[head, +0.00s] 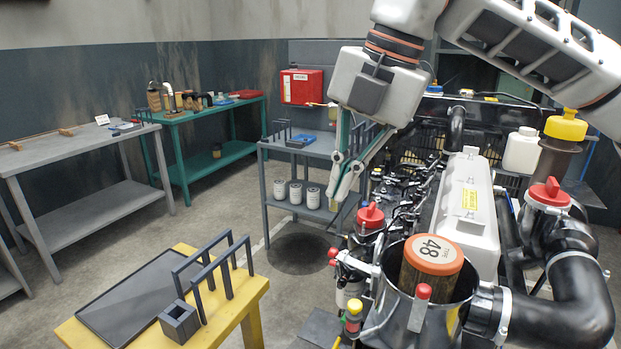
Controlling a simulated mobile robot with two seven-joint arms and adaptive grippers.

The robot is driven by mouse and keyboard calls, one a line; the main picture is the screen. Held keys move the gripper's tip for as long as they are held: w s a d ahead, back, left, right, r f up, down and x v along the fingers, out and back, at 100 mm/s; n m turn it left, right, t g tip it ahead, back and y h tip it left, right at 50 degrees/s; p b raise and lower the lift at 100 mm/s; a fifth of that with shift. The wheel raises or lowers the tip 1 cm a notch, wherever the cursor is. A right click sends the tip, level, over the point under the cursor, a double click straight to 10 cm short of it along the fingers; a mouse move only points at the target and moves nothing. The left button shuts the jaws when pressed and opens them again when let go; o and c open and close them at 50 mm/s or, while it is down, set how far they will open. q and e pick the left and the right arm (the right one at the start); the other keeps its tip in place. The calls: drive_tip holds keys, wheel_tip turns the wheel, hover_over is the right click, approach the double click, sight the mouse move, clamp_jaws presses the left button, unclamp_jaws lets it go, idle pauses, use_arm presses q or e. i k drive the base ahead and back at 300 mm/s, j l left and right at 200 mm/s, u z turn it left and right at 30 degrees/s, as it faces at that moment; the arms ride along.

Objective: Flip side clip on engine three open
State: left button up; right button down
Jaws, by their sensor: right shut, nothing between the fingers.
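The engine (465,215) stands at the right, with a pale ribbed cover along its top. At its near end is an open metal housing (398,308) holding an orange-capped cylinder marked 48 (434,255). I cannot make out the side clip for certain. A thin wire-like part shows low on the left of the housing, too small to tell if it is a clip. My left gripper is not in view.
A yellow table (252,296) with a dark tray (140,297) and rack stands at the front left. A grey cart (282,150) carries white canisters (296,192) behind my gripper. Black piping (580,305) fills the right. Floor between the tables is clear.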

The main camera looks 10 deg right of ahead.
sight(424, 290)
drive_tip(key=k, duration=0.95)
